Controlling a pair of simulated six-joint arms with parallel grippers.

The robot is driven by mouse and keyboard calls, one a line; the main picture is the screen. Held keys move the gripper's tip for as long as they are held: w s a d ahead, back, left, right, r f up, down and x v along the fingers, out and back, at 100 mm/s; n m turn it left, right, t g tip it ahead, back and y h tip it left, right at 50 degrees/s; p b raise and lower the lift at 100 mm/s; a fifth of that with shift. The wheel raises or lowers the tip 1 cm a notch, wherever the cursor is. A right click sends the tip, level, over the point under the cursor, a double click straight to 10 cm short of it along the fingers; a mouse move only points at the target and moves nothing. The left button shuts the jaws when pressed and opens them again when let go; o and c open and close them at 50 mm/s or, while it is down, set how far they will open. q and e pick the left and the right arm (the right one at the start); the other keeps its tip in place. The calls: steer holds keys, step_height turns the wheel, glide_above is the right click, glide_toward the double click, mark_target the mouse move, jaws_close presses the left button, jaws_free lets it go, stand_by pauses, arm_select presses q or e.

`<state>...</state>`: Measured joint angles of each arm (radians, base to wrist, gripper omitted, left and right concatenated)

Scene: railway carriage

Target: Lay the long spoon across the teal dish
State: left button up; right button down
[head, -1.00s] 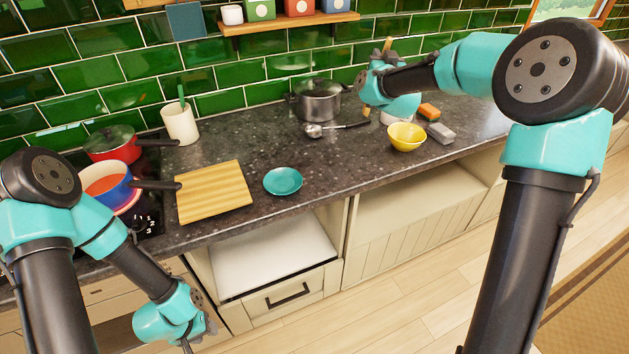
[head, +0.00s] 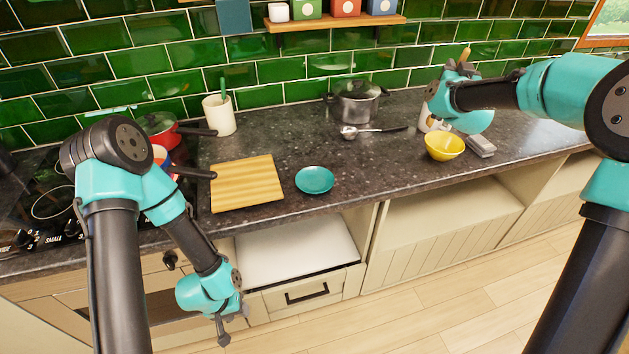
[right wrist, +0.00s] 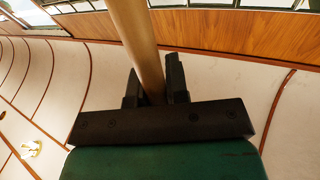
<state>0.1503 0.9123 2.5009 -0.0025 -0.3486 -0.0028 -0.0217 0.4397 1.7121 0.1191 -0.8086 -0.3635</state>
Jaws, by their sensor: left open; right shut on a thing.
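The teal dish (head: 314,180) lies empty on the dark counter, right of the cutting board. My right gripper (right wrist: 153,84) is shut on a long round wooden handle (right wrist: 137,40), which I take for the long spoon. In the head view its wooden tip (head: 464,54) sticks up above the gripper; its other end is hidden. This gripper is above the counter behind the yellow bowl, well right of the dish. My left gripper (head: 232,325) is open and empty, low in front of the cabinets.
A yellow bowl (head: 444,147), a grey block (head: 481,147) and a partly hidden white container (head: 427,121) are near my right gripper. A black-handled metal ladle (head: 372,130) lies before the lidded pot (head: 356,103). A cutting board (head: 247,183) is left of the dish.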

stand_by(0.3)
steer(key=s+a+f+n+g+y, duration=0.1)
steer(key=a+f+n+g+y, duration=0.25)
steer(key=a+n+y, duration=0.5)
steer(key=a+f+n+g+y, duration=0.2)
steer(key=a+f+n+y, duration=0.3)
steer(key=a+n, duration=0.6)
steer(key=s+a+f+n+g+y, duration=0.3)
steer(key=s+a+f+n+g, duration=0.1)
steer(key=s+a+n+g, duration=0.3)
steer(key=s+a+f+n+g+y, duration=0.4)
steer(key=s+a+n+g, duration=0.3)
steer(key=a, duration=0.5)
steer(key=shift+s+f+n, duration=0.25)
steer(key=shift+f+n, duration=0.15)
steer(key=shift+n, duration=0.25)
steer(key=shift+f, duration=3.1)
